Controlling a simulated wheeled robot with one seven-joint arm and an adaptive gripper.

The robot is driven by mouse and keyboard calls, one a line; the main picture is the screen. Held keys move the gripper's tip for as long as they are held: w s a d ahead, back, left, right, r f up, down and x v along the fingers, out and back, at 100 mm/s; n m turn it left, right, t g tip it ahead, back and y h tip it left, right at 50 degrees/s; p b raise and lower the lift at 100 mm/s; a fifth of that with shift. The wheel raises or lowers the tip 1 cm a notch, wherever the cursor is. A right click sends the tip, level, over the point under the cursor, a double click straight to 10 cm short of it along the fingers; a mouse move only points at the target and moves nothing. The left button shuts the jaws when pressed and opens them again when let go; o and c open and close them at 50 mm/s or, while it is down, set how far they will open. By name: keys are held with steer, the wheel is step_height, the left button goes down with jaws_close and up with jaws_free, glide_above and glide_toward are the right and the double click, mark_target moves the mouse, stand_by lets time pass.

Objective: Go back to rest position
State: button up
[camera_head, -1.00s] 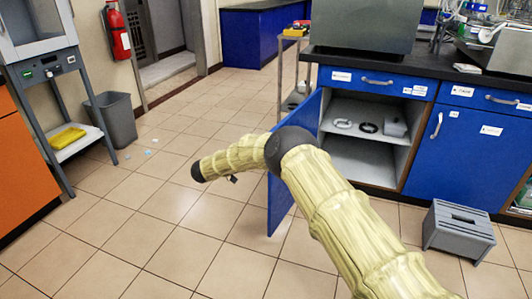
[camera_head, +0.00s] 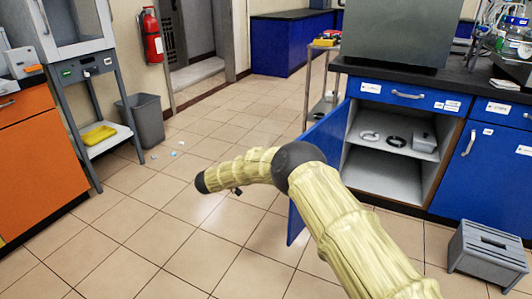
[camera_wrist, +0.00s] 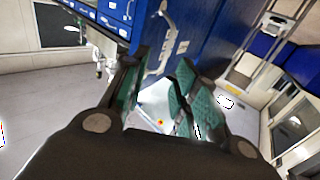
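My gripper (camera_wrist: 160,75) shows in the wrist view, with two dark fingers and green pads. The fingers are apart and I see nothing held between them. In the head view my arm, in a cream-yellow cover, reaches out from the lower right and bends left at a dark joint. The gripper's fingers cannot be made out there. The arm overlaps part of an open blue cabinet door (camera_head: 318,150) in the picture; whether they touch I cannot tell.
The open cabinet (camera_head: 385,175) holds ring-shaped items and a grey box. A grey step stool (camera_head: 488,252) stands at the right. A grey bin (camera_head: 146,120), an orange cabinet (camera_head: 35,155) and a stand with a yellow tray (camera_head: 98,135) are at the left. The tiled floor between is mostly clear.

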steer(key=s+d+f+n+t+y, duration=0.35)
steer(key=s+f+n+y, duration=0.25)
steer(key=f, duration=0.6)
steer(key=s+d+f+n+t+y, duration=0.3)
steer(key=s+d+f+n+y, duration=0.2)
steer(key=f, duration=0.6)
steer(key=s+d+f+n+g+y, duration=0.1)
steer(key=s+d+f+g+y, duration=0.2)
steer(key=s, duration=0.7)
steer(key=s+d+f+n+g, duration=0.15)
steer(key=s+d+f, duration=0.25)
steer(key=s, duration=0.6)
steer(key=s+d+f+g+y, duration=0.2)
steer(key=s+d+f+g, duration=0.15)
steer(key=s, duration=0.65)
steer(key=s+d+r+g, duration=0.2)
steer(key=s+d+g, duration=0.1)
steer(key=s, duration=0.8)
steer(key=s+d+r+g, duration=0.2)
steer(key=s+g, duration=0.1)
steer(key=s, duration=0.9)
step_height(320, 180, up, 28)
steer(key=p, duration=2.8)
steer(key=shift+r+m+p, duration=0.25)
steer(key=shift+m+p, duration=0.1)
steer(key=shift+p, duration=0.05)
steer(key=shift+w, duration=0.1)
